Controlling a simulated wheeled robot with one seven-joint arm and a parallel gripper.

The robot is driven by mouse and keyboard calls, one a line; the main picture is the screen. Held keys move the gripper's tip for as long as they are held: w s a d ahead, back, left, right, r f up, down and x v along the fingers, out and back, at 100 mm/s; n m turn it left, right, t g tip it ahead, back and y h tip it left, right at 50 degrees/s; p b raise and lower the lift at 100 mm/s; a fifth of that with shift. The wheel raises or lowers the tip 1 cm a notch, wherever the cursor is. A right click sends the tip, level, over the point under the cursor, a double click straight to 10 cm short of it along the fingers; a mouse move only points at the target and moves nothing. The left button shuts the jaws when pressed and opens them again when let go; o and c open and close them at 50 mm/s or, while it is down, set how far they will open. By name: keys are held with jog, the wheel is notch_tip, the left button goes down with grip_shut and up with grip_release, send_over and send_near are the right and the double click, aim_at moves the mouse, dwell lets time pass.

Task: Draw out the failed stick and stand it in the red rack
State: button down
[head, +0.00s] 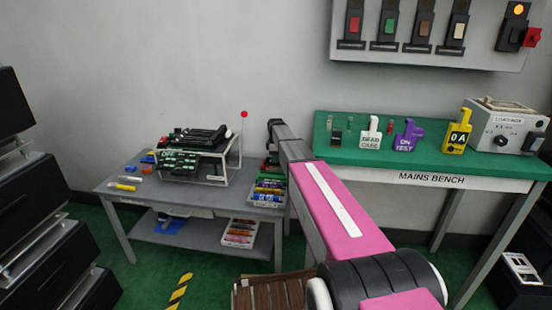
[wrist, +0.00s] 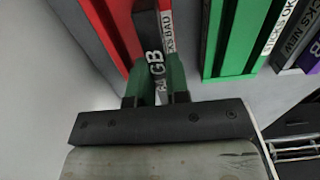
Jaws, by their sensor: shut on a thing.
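In the wrist view my gripper (wrist: 157,88) is shut on a dark stick (wrist: 153,50) with white lettering that reads "GB". The stick is between the two green fingers, and its lower end hides behind them. The red rack (wrist: 108,28) is at the top of the wrist view, with a white label ending in "BAD". The stick overlaps the rack's red walls there; I cannot tell whether it is seated or only held in front.
Right of the red rack are a green rack (wrist: 237,35) labelled "OK" and a dark one labelled "NEW". A black device (head: 190,165) stands in a pale frame on the grey table (head: 125,200). The green-topped mains bench (head: 400,155) is to the right.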

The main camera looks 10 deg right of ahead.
jog(key=shift+f, duration=0.95)
jog(key=c, duration=1)
grip_release()
jog(key=shift+r, duration=0.1)
notch_tip(320, 180, up, 11)
jog(key=shift+f, duration=0.2)
